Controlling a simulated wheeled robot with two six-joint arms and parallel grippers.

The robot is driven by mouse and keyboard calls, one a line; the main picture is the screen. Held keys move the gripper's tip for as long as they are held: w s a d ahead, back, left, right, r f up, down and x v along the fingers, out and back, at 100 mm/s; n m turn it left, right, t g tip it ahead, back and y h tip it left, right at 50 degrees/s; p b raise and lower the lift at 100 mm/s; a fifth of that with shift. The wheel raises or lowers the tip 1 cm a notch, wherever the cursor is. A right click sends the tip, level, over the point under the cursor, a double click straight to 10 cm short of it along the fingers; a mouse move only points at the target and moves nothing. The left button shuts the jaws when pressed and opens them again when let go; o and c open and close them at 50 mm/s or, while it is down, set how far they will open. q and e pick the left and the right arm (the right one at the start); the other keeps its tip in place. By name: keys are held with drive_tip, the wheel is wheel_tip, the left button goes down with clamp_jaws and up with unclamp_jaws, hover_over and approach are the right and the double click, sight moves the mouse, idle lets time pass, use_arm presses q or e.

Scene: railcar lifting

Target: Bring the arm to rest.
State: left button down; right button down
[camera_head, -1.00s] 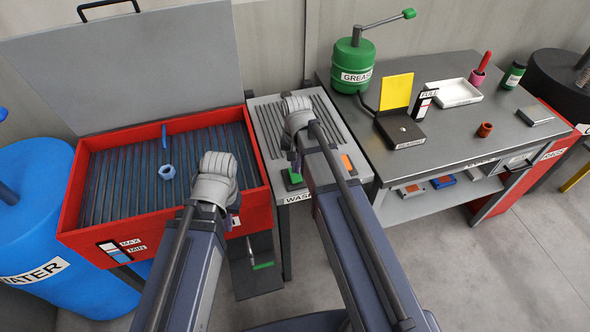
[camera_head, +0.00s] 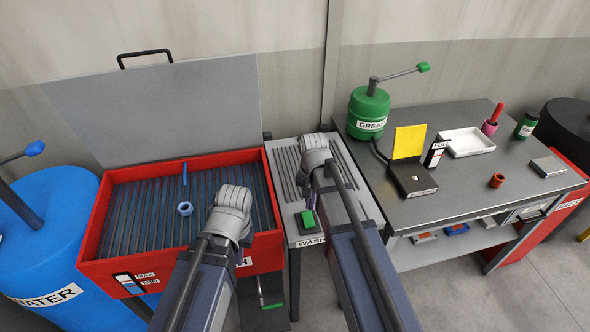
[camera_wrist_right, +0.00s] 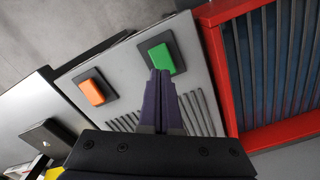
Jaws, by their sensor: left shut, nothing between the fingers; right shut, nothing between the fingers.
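My left gripper (camera_head: 232,212) is over the front right part of the red basin (camera_head: 105,215); its grey wrist covers most of the fingers. My right gripper (camera_head: 316,155) is over the grey wash stand (camera_head: 360,200); its fingers are hidden behind the wrist there. In the right wrist view, the right gripper's dark fingers (camera_wrist_right: 161,82) are together with nothing between them. They appear in front of the wash stand, their tips overlapping the edge of the green button (camera_wrist_right: 162,58). An orange button (camera_wrist_right: 91,92) is to the left. I cannot tell whether they touch anything.
A blue water drum (camera_head: 45,240) stands at the left. The basin's grey lid (camera_head: 160,105) is raised. A workbench (camera_head: 465,190) at the right holds a green grease pump (camera_head: 367,113), a yellow-plated block (camera_head: 409,142) and a white tray (camera_head: 467,142). Open floor shows at the lower right.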

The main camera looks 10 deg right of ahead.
drive_tip(key=s+a+n+h, duration=0.1)
drive_tip(key=s+a+n, duration=0.8)
drive_tip(key=s, duration=0.5)
drive_tip(key=shift+s+a+f+b, duration=0.15)
drive_tip(key=shift+a+f+b, duration=0.2)
drive_tip(key=shift+a, duration=0.4)
